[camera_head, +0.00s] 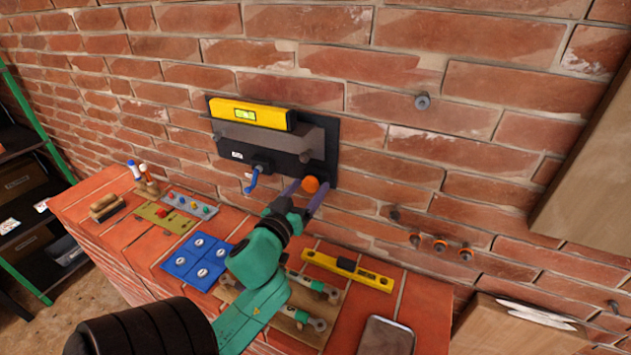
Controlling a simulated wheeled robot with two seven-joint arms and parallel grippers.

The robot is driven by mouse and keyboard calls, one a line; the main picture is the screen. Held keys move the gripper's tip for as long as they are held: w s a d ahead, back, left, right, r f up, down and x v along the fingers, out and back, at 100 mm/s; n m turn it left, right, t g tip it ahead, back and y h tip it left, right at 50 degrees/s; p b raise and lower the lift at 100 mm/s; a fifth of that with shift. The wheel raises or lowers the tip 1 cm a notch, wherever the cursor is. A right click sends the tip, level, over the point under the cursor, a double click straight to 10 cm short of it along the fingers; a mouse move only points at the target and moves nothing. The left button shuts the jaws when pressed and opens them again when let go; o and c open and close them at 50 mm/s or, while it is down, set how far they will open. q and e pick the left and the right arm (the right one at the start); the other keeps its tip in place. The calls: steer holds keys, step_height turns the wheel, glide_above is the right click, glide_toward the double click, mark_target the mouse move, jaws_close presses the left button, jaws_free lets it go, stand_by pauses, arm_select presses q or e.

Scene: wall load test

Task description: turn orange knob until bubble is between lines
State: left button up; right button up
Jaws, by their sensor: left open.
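The orange knob (311,184) is at the lower right of a dark panel (325,145) fixed to the brick wall. A yellow spirit level (250,115) rests on a grey bar (260,137) on that panel. Its greenish vial shows, but the bubble and lines are too small to read. My left gripper (305,190) is open, with its two purple-grey fingers on either side of the orange knob. I cannot tell whether they touch it. My right gripper is not in view.
A blue lever (252,180) hangs left of the knob. The brick ledge below holds a blue plate (198,262), a second yellow level (347,270), a wooden tool board (320,325) and a grey tray (386,337). Green shelving (35,145) stands left.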

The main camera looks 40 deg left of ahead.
arm_select(q)
steer(key=shift+s+r, duration=0.15)
steer(key=shift+s, duration=0.1)
steer(key=shift+s+d, duration=0.1)
steer(key=shift+s, duration=0.1)
steer(key=c, duration=0.4)
steer(key=shift+r, duration=0.1)
jaws_close()
steer(key=shift+r+m+p, duration=0.1)
steer(key=shift+m+p, duration=0.45)
steer(key=shift+m, duration=0.45)
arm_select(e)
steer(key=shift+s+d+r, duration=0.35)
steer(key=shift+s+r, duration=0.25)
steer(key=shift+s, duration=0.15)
